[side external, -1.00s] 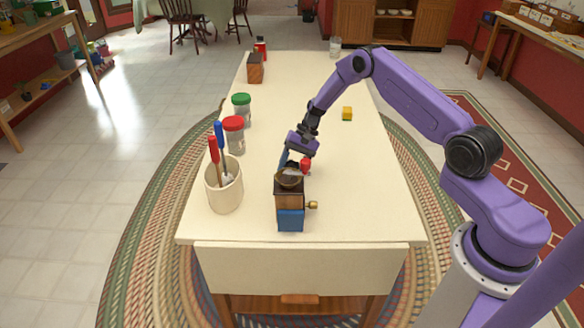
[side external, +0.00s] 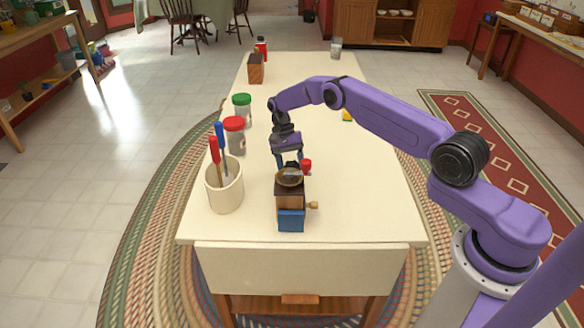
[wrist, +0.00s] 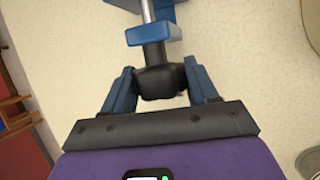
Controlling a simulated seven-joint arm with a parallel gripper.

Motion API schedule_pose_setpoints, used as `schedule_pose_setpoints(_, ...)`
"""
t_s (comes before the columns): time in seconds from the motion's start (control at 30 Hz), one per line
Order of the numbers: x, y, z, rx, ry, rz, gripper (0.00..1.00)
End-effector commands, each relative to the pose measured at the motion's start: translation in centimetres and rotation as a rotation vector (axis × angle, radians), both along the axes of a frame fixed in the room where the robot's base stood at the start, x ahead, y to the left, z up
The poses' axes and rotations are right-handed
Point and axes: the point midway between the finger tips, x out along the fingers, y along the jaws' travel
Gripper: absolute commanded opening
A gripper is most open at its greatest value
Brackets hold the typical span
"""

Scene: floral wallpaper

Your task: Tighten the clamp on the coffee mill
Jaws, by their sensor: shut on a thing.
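The coffee mill (side external: 289,203) stands upright near the table's front edge in the side view, with a wooden body, a blue front, a bowl top and a small knob on its right. A red knob (side external: 306,166) shows just behind its top. My gripper (side external: 290,163) is behind the mill, its fingertips partly hidden by it. In the wrist view, the blue fingers of my gripper (wrist: 160,85) are shut on a black knob (wrist: 155,65). The knob sits at the end of a metal rod passing through the blue clamp (wrist: 150,34).
A cream crock (side external: 224,188) with red- and blue-handled tools stands left of the mill. A red-lidded jar (side external: 235,136) and a green-lidded jar (side external: 242,109) are behind it. A wooden block (side external: 256,69) stands farther back. The table's right side (side external: 365,190) is clear.

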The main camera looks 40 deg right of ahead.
Motion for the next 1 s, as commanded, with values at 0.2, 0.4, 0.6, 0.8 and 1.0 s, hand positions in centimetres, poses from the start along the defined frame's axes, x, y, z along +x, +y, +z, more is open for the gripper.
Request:
schedule_pose_setpoints(0.2,0.07,-0.04,0.14,-0.023,0.021,-0.001,0.28)
schedule_pose_setpoints(0.4,0.06,-0.03,0.18,-0.026,0.026,-0.001,0.28)
schedule_pose_setpoints(0.6,0.05,-0.02,0.18,-0.026,0.027,-0.001,0.28)
schedule_pose_setpoints(0.8,0.04,-0.01,0.14,-0.026,0.027,-0.001,0.79)
schedule_pose_setpoints(1.0,0.02,0.01,0.07,-0.025,0.027,0.0,0.79)
